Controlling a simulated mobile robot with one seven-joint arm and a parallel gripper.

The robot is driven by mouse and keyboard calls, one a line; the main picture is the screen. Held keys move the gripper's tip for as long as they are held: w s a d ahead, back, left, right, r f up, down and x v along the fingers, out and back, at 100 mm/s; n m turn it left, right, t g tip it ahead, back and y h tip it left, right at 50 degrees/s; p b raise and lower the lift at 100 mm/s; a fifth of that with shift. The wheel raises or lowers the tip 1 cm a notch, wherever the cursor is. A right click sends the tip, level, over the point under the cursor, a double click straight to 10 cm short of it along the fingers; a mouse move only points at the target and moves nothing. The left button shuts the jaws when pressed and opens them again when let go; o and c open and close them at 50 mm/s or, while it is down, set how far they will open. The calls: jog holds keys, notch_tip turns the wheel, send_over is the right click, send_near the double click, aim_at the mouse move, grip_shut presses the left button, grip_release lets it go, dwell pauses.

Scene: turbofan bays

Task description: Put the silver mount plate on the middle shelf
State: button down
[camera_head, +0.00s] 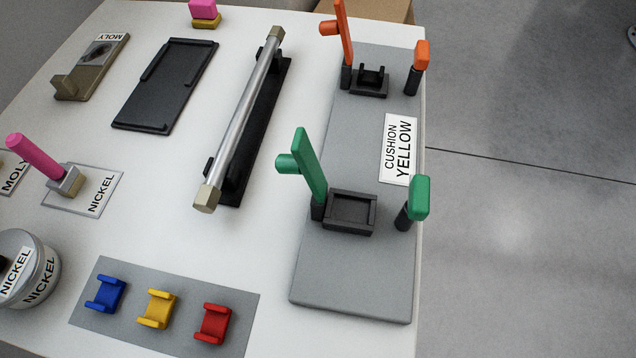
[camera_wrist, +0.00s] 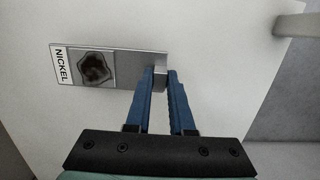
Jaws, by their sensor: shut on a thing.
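A silver-grey plate (camera_wrist: 126,72) with a white NICKEL label and a dark brown patch shows in the wrist view. My gripper (camera_wrist: 160,73), with blue fingers, is shut on the small block at the plate's right end. The plate lies over a pale flat surface; I cannot tell whether it touches it. My gripper and this plate do not show in the head view. No middle shelf can be made out in either view.
The white table (camera_head: 150,228) carries a tan MOLY plate (camera_head: 72,82), a black tray (camera_head: 167,84), a silver rod (camera_head: 243,113) on a black stand, a grey fixture board (camera_head: 350,273) with green and orange levers, and coloured clips on a grey mat (camera_head: 183,322). Grey floor lies right.

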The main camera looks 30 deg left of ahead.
jog(key=shift+w+a, duration=0.2)
jog(key=shift+w, duration=0.4)
jog(key=shift+w+a, duration=0.2)
jog(key=shift+w, duration=0.4)
notch_tip(320, 180, down, 4)
jog(key=b, duration=0.2)
jog(key=shift+r+b, duration=0.2)
jog(key=shift+b, duration=0.1)
jog(key=shift+r, duration=0.1)
jog(key=c, duration=0.8)
grip_release()
jog(key=r+p, duration=0.1)
jog(key=r, duration=0.1)
jog(key=r+p, duration=0.1)
jog(key=r, duration=0.2)
jog(key=r+p, duration=0.1)
jog(key=r, duration=0.1)
jog(key=shift+s+a+r+p, duration=0.2)
jog(key=shift+a+p, duration=0.1)
jog(key=shift+a, duration=0.1)
